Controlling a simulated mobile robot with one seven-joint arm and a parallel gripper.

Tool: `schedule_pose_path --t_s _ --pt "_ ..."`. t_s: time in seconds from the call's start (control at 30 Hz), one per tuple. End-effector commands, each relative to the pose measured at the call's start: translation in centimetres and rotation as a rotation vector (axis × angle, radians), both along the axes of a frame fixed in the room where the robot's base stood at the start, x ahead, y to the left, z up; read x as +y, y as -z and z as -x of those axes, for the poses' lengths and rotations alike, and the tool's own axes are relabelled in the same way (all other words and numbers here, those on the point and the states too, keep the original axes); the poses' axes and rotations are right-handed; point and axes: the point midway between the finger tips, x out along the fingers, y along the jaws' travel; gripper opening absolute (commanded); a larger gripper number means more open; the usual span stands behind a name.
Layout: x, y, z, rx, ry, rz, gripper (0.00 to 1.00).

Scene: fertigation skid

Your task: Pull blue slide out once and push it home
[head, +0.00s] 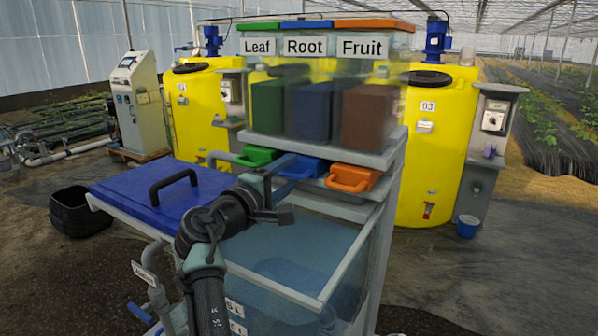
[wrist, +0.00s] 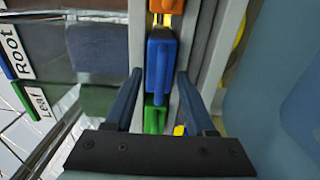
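The blue slide (head: 300,169) sits under the Root bin, between the green slide (head: 257,156) and the orange slide (head: 353,178). My gripper (head: 272,195) is in front of it and partly covers it in the head view. In the wrist view the blue slide (wrist: 161,66) lies in line with the gap between the two fingers of my gripper (wrist: 159,75). The fingers are apart, with a gap showing on each side of the slide. I see no contact. How deep the fingers reach around it is hard to tell.
The clear hopper with the Leaf, Root and Fruit labels (head: 304,47) stands above the slides on a grey shelf (head: 330,152). Below is a clear tank (head: 290,262) with a blue lid (head: 150,192) at left. Yellow tanks (head: 432,150) stand behind.

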Motion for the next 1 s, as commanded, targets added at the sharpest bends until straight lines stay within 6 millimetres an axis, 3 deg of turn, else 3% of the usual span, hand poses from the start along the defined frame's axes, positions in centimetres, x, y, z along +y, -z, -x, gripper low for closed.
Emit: schedule_pose_path --t_s 0.27,1.0 --pt "0.2 -0.1 0.3 0.000 0.000 0.000 0.55" --pt "3.5 0.0 6.0 0.001 0.000 0.000 0.55"
